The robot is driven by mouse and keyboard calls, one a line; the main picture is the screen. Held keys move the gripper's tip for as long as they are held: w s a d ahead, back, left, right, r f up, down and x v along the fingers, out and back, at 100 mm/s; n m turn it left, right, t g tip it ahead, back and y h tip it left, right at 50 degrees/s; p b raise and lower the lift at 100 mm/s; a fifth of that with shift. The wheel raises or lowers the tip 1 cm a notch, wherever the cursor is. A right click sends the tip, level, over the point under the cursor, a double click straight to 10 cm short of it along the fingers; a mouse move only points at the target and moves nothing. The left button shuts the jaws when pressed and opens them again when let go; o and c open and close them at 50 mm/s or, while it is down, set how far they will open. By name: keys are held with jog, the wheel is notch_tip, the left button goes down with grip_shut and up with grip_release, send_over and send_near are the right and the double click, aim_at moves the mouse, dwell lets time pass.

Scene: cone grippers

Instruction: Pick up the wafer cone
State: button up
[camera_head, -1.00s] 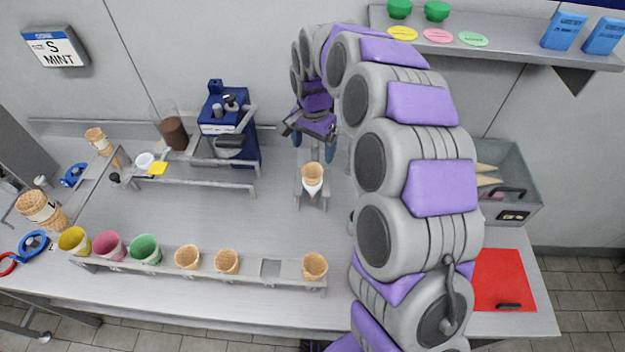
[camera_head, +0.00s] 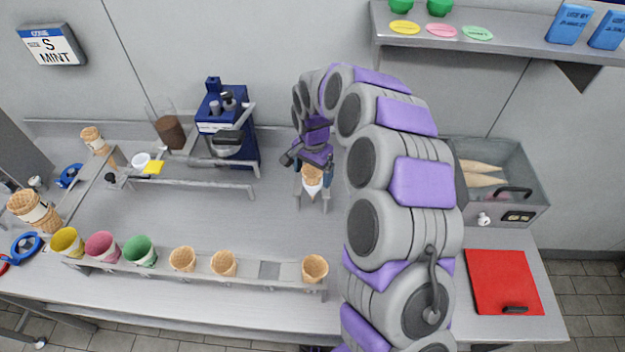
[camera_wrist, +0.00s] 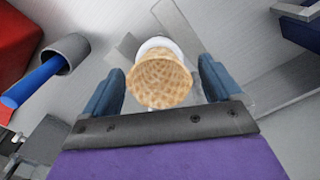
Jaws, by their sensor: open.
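The wafer cone (camera_head: 312,176) stands upright in a small metal stand, with a white wrap around its lower part. In the wrist view the tan mouth of the cone (camera_wrist: 159,80) faces the camera. My gripper (camera_head: 313,182) is just over and around it from behind. In the wrist view my gripper's blue fingers (camera_wrist: 162,84) are apart, one on each side of the cone, with gaps showing between them and it.
A front rack (camera_head: 200,275) holds several cones, some in coloured cups. A blue machine (camera_head: 228,125) stands to the left. A clear bin (camera_head: 525,210) with cones and a red board (camera_head: 503,282) are at the right. The table between stand and rack is clear.

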jog(key=shift+a, duration=0.1)
jog(key=c, duration=0.7)
jog(key=shift+r, duration=0.1)
